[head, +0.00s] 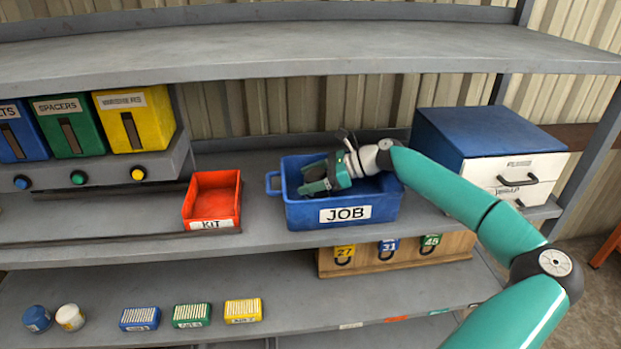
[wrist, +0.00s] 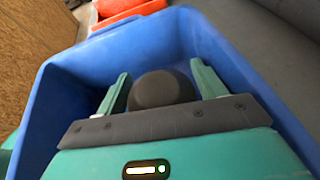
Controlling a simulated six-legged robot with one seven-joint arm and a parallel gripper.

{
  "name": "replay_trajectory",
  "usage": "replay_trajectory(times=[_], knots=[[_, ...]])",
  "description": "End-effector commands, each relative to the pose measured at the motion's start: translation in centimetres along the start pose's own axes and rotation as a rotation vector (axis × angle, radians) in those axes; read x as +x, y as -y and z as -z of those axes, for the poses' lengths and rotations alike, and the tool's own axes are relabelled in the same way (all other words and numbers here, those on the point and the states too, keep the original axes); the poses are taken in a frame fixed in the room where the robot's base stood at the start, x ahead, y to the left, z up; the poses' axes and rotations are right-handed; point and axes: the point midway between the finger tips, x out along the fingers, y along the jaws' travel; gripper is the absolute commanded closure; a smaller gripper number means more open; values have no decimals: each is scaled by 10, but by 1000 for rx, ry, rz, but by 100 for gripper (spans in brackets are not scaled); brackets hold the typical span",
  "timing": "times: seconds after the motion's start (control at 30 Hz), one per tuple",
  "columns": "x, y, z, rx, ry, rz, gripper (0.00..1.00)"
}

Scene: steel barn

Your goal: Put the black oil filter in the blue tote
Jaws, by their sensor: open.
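The blue tote (head: 300,215), labelled JOB, stands on the middle shelf. It also surrounds my gripper in the wrist view (wrist: 48,100). My gripper (head: 308,180) reaches down inside the tote from the right, its fingers spread. In the wrist view a dark, rounded thing, which looks like the black oil filter (wrist: 163,90), lies in the tote between the two open fingers. I cannot tell whether either finger touches it. The filter is hidden in the head view by the tote wall and my gripper.
A red KIT bin (head: 212,200) stands left of the tote. A white drawer cabinet with a blue top (head: 490,135) stands to the right. An upper shelf (head: 300,50) runs overhead.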

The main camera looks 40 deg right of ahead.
Motion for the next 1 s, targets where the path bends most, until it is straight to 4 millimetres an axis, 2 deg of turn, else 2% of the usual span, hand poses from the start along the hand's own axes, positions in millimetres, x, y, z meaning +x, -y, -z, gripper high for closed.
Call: replay_trajectory(times=[0.17, 0.4, 0.6, 1.0], knots=[[-9, 1, -3, 1, -1, 4, 31], [-49, 1, -3, 1, -3, 4, 31], [-73, 0, -3, 1, -2, 2, 31], [-77, 0, -3, 1, 0, 0, 31]])
